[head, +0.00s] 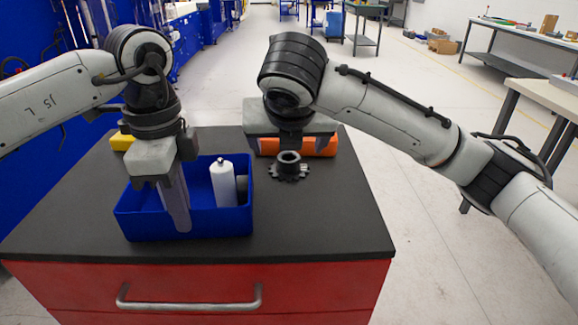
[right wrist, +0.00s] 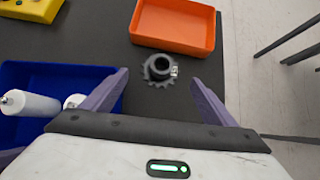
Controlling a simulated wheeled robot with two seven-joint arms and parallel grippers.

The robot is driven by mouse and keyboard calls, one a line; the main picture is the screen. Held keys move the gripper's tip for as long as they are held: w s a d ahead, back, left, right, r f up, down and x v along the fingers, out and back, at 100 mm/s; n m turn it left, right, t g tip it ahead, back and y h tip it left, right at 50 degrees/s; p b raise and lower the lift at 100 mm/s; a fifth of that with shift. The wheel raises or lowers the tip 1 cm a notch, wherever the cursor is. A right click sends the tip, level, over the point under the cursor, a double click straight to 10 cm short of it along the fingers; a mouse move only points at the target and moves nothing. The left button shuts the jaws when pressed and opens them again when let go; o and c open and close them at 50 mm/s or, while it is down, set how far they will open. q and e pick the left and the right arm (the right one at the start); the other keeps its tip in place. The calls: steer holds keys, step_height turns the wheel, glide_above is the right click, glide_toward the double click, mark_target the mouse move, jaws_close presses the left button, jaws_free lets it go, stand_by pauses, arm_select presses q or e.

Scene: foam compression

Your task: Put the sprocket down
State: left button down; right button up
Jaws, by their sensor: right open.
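The dark toothed sprocket (head: 289,170) lies flat on the black tabletop, in front of the orange tray. In the right wrist view the sprocket (right wrist: 158,69) shows whole, with its raised hub up and a small light label at its side. My right gripper (right wrist: 158,78) is open above it, its fingers spread to either side and apart from it. In the head view my right gripper (head: 290,142) is partly hidden behind its own palm. My left gripper (head: 180,220) points down into the blue bin, seen edge-on, so its opening does not show.
The blue bin (head: 135,226) holds a white bottle (head: 223,183) and a dark object beside it. The orange tray (right wrist: 172,42) looks empty. A yellow object (head: 122,142) sits at the back left.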

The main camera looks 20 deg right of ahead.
mark_target(289, 160)
steer(key=x, duration=1)
steer(key=shift+w+d+f, duration=0.1)
steer(key=shift+w+d, duration=0.1)
steer(key=shift+w, duration=0.1)
steer(key=c, duration=1.2)
step_height(289, 160, up, 10)
